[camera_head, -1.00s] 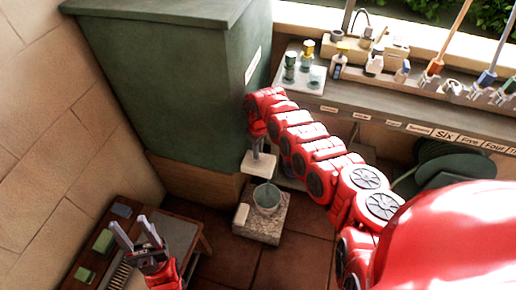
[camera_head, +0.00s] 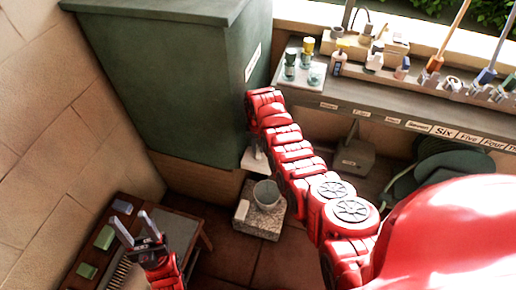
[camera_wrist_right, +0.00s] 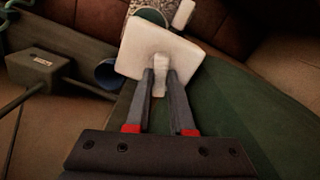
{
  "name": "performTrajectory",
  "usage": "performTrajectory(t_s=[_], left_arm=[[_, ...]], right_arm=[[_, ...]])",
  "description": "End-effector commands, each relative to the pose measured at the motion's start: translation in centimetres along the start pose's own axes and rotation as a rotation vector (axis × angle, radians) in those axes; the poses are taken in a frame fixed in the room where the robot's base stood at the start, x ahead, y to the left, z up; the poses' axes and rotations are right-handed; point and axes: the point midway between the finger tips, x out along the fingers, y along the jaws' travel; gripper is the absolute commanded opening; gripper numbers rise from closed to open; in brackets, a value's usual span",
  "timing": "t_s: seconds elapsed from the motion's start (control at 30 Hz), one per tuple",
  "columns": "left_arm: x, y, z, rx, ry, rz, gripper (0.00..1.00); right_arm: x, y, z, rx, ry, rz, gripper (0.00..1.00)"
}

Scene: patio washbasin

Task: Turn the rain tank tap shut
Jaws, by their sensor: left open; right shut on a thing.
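The rain tank (camera_head: 170,85) is a large dark green box with a label on its right side. At its lower front, a pale plate (camera_head: 255,164) shows above a bucket (camera_head: 266,194). In the right wrist view, my right gripper (camera_wrist_right: 161,76) is shut on a narrow pale piece, the tap handle (camera_wrist_right: 159,88), which stands against the white plate (camera_wrist_right: 140,45). The rest of the tap is hidden. In the head view, my red right arm mostly covers the right gripper (camera_head: 256,150). My left gripper (camera_head: 134,227) is open and empty at the lower left, away from the tank.
The bucket stands on a speckled stone block (camera_head: 258,224). A low wooden bench (camera_head: 182,212) with green blocks is by my left gripper. A shelf (camera_head: 390,112) with bottles and brushes runs along the right, with a coiled hose (camera_head: 450,165) below. Open floor lies front centre.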

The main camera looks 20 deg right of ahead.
Motion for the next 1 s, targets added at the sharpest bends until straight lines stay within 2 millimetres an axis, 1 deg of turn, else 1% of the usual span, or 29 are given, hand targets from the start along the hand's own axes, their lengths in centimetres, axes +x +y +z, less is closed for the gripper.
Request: performTrajectory(t_s=[0.2, 0.5, 0.7, 1.0], left_arm=[[-0.59, 0.03, 0.10, 0.000, 0.000, 0.000, 0.50], [-0.89, 0.05, 0.15, 0.000, 0.000, 0.000, 0.50], [-0.95, 0.05, 0.16, 0.000, 0.000, 0.000, 0.50], [-0.95, 0.05, 0.16, 0.000, 0.000, 0.000, 0.50]], right_arm=[[0.05, 0.03, -0.12, 0.164, 0.004, 0.000, 0.00], [0.00, -0.03, -0.03, 0.305, 0.000, -0.001, 0.00], [-0.03, 0.02, -0.04, 0.344, 0.001, -0.001, 0.00], [-0.04, 0.03, -0.05, 0.351, 0.001, 0.000, 0.00]])
